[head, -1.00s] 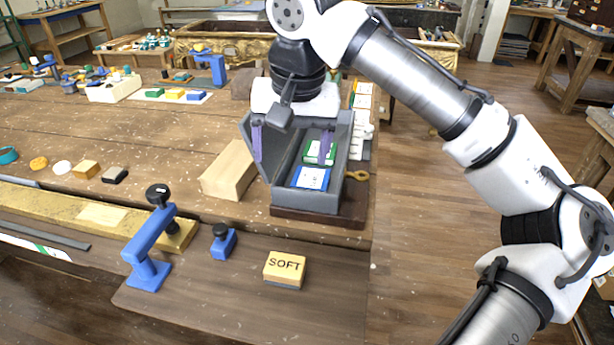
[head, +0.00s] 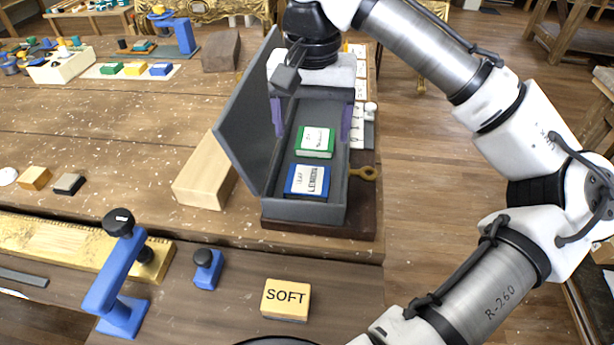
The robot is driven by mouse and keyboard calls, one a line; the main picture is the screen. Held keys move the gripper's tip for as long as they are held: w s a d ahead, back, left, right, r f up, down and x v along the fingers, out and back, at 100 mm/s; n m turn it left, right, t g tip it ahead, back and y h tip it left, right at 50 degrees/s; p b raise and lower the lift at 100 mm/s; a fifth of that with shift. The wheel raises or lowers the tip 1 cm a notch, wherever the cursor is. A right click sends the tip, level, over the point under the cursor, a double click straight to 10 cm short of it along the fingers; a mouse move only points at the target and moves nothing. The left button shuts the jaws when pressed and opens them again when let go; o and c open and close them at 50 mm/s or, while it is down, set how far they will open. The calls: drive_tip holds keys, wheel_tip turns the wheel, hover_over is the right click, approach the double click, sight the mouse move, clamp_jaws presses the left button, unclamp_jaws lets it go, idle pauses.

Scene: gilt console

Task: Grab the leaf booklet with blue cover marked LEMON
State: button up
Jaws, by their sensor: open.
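The blue leaf booklet (head: 308,181) lies in the near part of an open grey box (head: 355,205). Its pale label reads LEAF and LEMON. A green booklet (head: 315,142) lies just behind it in the same box; its label is hard to read. My gripper (head: 312,122) is open, with its two purple fingers spread across the box's width above and behind the green booklet. Nothing shows between the fingers. How far the fingertips reach into the box is hard to tell.
The box's grey lid (head: 243,110) stands open on the left. A wooden block (head: 206,172) sits beside it. A brass key-like piece (head: 364,173) lies at the right. In front are a SOFT block (head: 286,299), a blue clamp (head: 118,290) and a small blue knobbed piece (head: 207,270).

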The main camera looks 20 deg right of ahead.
hover_over(308, 179)
drive_tip(key=f, duration=0.4)
drive_tip(key=shift+w+d+f, duration=0.2)
drive_tip(key=shift+d+f, duration=0.1)
drive_tip(key=shift+d, duration=0.05)
drive_tip(key=shift+s+a+f+p, duration=0.2)
drive_tip(key=shift+f+p, duration=0.25)
drive_tip(key=shift+f, duration=1.05)
drive_tip(key=shift+s+a+f+p, duration=0.15)
drive_tip(key=shift+f+p, duration=0.25)
drive_tip(key=shift+f, duration=1.05)
drive_tip(key=shift+w, duration=0.1)
drive_tip(key=c, duration=0.8)
drive_tip(key=shift+o, duration=0.2)
drive_tip(key=shift+r, duration=0.1)
